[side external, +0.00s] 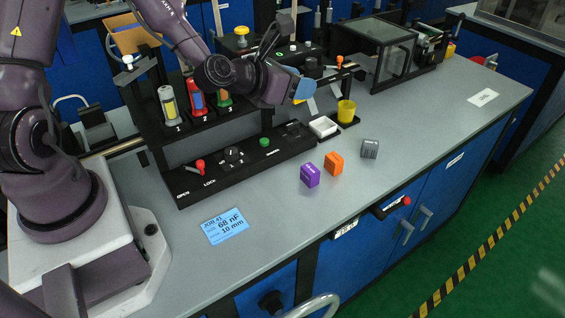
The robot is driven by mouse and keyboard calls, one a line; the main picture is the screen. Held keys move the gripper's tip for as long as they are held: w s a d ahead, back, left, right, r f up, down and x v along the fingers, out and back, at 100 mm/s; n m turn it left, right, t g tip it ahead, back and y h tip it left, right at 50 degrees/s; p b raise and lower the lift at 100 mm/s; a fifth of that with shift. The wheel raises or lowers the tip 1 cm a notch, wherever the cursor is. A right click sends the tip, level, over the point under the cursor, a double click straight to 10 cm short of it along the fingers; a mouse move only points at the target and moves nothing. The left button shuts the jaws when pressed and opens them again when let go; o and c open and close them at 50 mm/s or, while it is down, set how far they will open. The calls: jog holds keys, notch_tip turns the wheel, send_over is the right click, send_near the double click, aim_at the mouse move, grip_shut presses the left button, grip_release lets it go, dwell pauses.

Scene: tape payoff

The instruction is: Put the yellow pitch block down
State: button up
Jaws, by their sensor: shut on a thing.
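My gripper (303,90) is raised above the back part of the bench, near the black panel. It is shut on the yellow pitch block (298,101), of which only a small yellow edge shows below a blue part at the fingertips. The rest of the block is hidden by the gripper. A purple block (310,175), an orange block (334,163) and a grey block (369,149) stand apart in a loose row on the grey bench top (430,125), to the right of and below my gripper in the picture.
The black control panel (240,160) has a red lever and knobs. A blue job card (224,226) lies at the front left. The bench's right part is mostly clear.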

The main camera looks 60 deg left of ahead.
dwell(0.4)
jog(key=shift+d, duration=0.1)
jog(key=m+h, duration=0.1)
send_over(281, 202)
jog(key=w, duration=0.3)
notch_tip(281, 202, down, 9)
jog(key=s+f, duration=0.2)
jog(key=s, duration=0.1)
jog(key=shift+f, duration=0.15)
notch_tip(281, 202, down, 10)
jog(key=shift+r, duration=0.2)
jog(key=o, duration=1.2)
jog(key=shift+f, duration=0.15)
